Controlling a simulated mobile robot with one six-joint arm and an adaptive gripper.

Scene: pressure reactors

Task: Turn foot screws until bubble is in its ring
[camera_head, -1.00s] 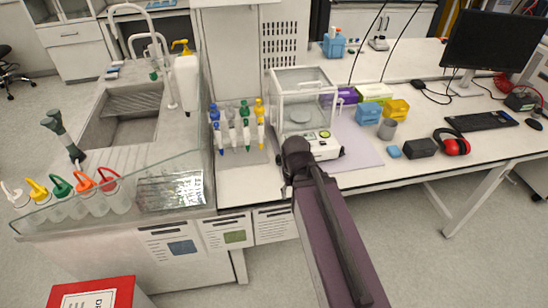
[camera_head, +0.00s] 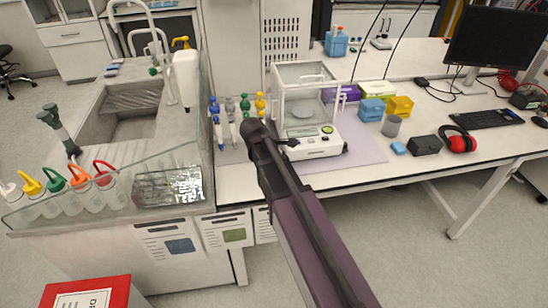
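A white analytical balance (camera_head: 315,147) with a clear glass draft shield (camera_head: 303,92) stands on the bench, right of the pipette rack. A small green round spot (camera_head: 327,129) shows on its front top beside a grey display; I cannot tell whether it is the bubble level. No bubble, ring or foot screws can be made out. My dark arm reaches up from the bottom, ending at the balance's left front corner. A small dark part of my gripper (camera_head: 288,142) shows there. Its fingers cannot be made out, and contact with the balance cannot be told.
Pipettes (camera_head: 238,108) stand close left of my arm's end. A glass-fronted sink unit (camera_head: 130,175) is further left. Blue (camera_head: 371,110) and yellow boxes (camera_head: 399,106), a grey cup (camera_head: 391,126) and red earmuffs (camera_head: 458,140) are right. The grey mat (camera_head: 360,150) right of the balance is partly clear.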

